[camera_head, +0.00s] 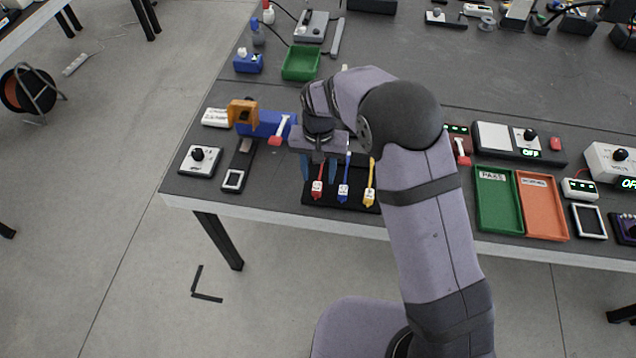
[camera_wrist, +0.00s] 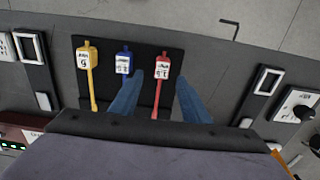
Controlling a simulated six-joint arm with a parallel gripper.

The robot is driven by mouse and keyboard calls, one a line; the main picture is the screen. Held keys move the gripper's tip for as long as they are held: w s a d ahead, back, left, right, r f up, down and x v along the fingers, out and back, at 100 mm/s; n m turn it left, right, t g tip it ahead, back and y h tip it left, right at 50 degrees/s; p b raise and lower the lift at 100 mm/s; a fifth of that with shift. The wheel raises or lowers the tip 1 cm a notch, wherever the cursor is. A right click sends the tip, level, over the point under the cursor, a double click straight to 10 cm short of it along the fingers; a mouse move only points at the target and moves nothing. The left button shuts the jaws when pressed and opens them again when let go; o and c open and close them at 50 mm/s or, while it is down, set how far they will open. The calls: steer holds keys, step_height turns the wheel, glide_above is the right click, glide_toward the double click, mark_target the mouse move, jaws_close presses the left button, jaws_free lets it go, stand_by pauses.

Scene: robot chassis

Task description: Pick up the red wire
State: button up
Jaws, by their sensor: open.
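The red wire (camera_head: 319,187) lies on a black mat (camera_head: 353,203) near the front edge of the table. A blue wire (camera_head: 344,189) and a yellow wire (camera_head: 369,190) lie beside it. In the wrist view the red wire (camera_wrist: 161,78) has a labelled head and lies between the two blue fingers of my gripper (camera_wrist: 158,97). The blue wire (camera_wrist: 124,62) is just outside one finger, which hides part of it. My gripper is open and shows above the mat in the head view (camera_head: 319,168). The far ends of the red and blue wires are hidden in the wrist view.
A green tray (camera_head: 490,203) and an orange tray (camera_head: 543,207) lie to the right. A blue fixture with an orange part (camera_head: 242,113) stands to the left, near a knob box (camera_head: 199,160). Another green tray (camera_head: 301,64) is farther back. The middle of the table behind is fairly clear.

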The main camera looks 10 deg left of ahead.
mark_target(318, 182)
steer(key=shift+w+a+f+p, duration=0.1)
steer(key=shift+f+p, duration=0.25)
steer(key=shift+f, duration=0.65)
steer(key=shift+w+a+f+p, duration=0.1)
steer(key=shift+f+p, duration=0.2)
steer(key=shift+f, duration=0.65)
steer(key=shift+c, duration=0.7)
jaws_close()
steer(key=shift+r, duration=0.1)
step_height(318, 182, up, 10)
steer(key=b, duration=0.2)
steer(key=shift+b, duration=0.35)
